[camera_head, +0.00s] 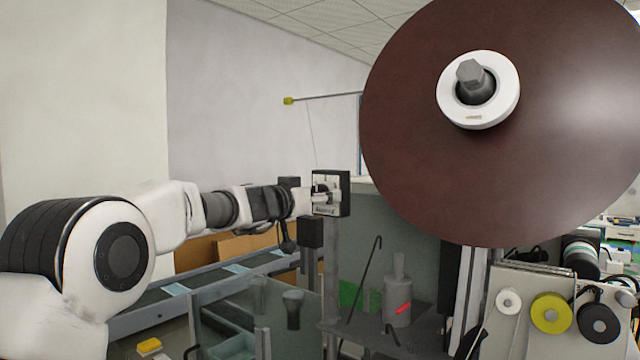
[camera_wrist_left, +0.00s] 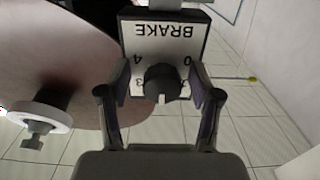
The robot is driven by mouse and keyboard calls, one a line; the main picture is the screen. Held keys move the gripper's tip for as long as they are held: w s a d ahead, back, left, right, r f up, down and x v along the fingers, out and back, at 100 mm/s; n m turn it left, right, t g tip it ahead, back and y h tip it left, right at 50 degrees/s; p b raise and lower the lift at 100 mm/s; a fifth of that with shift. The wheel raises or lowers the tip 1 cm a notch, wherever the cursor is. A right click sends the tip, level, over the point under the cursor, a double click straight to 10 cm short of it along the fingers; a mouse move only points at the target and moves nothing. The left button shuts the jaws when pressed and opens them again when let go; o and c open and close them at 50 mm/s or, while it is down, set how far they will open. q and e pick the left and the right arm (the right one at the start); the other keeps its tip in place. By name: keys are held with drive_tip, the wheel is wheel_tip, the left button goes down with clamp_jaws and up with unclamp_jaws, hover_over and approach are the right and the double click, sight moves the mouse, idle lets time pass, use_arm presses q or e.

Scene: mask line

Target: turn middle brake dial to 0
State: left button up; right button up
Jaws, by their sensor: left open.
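The brake dial (camera_wrist_left: 163,82) is a round black knob on a white panel (camera_wrist_left: 140,45) marked BRAKE, which appears upside down in the left wrist view. Its white pointer mark points down in that picture, away from the word BRAKE. The 0 is at the knob's upper right, the 4 at its upper left. My left gripper (camera_wrist_left: 160,95) is open, with one finger on each side of the knob and gaps between. My right gripper is not shown.
A large dark red reel (camera_head: 420,130) with a white hub (camera_head: 450,103) stands just right of the panel. A thin rod with a yellow tip (camera_head: 288,100) is above it. Below are a conveyor (camera_head: 190,290) and machine parts. Yellow and black rollers (camera_head: 551,313) are at lower right.

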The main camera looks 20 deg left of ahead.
use_arm(q)
drive_tip(key=shift+w+f, duration=0.1)
drive_tip(key=shift+w, duration=0.05)
drive_tip(key=shift+s+a, duration=0.2)
drive_tip(key=shift+s, duration=0.1)
drive_tip(key=shift+s+a+r, duration=0.15)
drive_tip(key=shift+s+r, duration=0.15)
drive_tip(key=shift+s, duration=0.05)
drive_tip(key=c, duration=0.4)
drive_tip(key=shift+s+a+r, duration=0.1)
drive_tip(key=shift+s, duration=0.1)
drive_tip(key=c, duration=0.6)
drive_tip(key=shift+c, duration=0.7)
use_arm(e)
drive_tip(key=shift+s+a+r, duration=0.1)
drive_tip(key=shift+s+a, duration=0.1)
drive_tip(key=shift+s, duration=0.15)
use_arm(q)
drive_tip(key=shift+b, duration=0.3)
